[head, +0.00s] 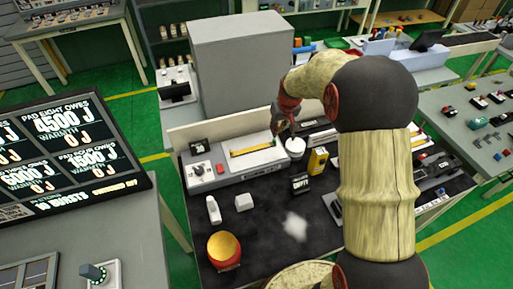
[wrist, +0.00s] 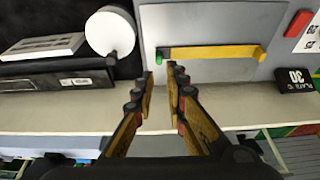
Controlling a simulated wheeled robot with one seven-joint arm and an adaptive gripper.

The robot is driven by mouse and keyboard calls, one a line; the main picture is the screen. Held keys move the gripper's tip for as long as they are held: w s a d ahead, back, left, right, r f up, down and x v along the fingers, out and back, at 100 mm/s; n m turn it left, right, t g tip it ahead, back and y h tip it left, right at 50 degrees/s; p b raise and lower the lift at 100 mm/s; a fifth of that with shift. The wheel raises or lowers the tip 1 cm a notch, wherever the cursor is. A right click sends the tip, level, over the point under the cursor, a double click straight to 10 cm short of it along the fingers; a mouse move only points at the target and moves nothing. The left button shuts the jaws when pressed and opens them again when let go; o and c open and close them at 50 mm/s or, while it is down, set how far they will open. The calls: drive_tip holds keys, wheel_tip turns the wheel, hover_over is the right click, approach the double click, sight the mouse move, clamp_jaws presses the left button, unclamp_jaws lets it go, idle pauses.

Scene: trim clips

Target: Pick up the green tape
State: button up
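A small green piece (wrist: 160,56) sits at the left end of a yellow strip (wrist: 212,53) on a grey panel in the wrist view. It is the closest match to green tape that I can make out, but it is too small to be sure. In the head view the yellow strip (head: 252,150) lies on the grey unit at the back of the dark bench. My gripper (wrist: 164,72) is open and empty, its fingertips a little apart, just below the green piece in the picture. In the head view my gripper (head: 280,124) is above the unit's right end, partly hidden by my arm.
A white round cup (wrist: 110,34) is left of the fingers; it also shows in the head view (head: 295,146). A red button (wrist: 299,24) and black "30" plate (wrist: 295,80) are right. A yellow box (head: 317,161) and red-yellow round object (head: 224,250) stand on the bench.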

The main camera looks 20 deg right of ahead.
sight(275, 139)
drive_tip(key=b+x, duration=0.1)
drive_tip(key=x, duration=0.7)
drive_tip(key=shift+s+d, duration=0.1)
drive_tip(key=shift+s, duration=0.05)
clamp_jaws()
drive_tip(key=shift+r, duration=0.15)
